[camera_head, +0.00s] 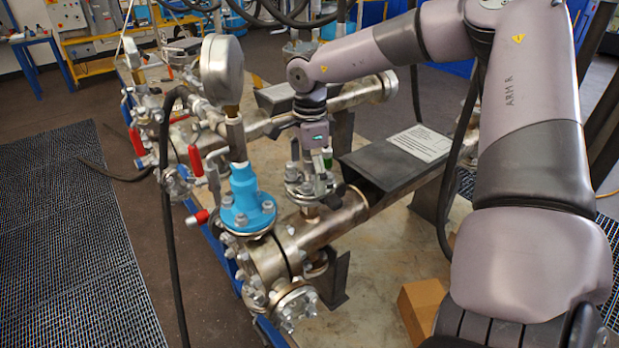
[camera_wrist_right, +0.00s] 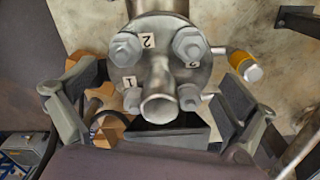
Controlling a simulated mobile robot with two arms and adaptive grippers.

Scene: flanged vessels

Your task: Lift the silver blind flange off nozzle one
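The silver flange (camera_wrist_right: 170,65) fills the upper middle of the right wrist view. It is round, with several large bolts, small number tags and a short tube (camera_wrist_right: 159,98) standing from its centre. In the head view a silver flange (camera_head: 304,187) sits on a short nozzle of the horizontal vessel (camera_head: 330,222), under my right wrist. My right gripper (camera_wrist_right: 160,92) is open, with one finger left and one right of the tube. I see no contact. It also shows in the head view (camera_head: 318,188), partly hidden among the bolts. My left gripper is not in view.
A dark plate with a paper label (camera_head: 422,143) lies to the right. A cardboard box (camera_head: 421,305) stands lower right.

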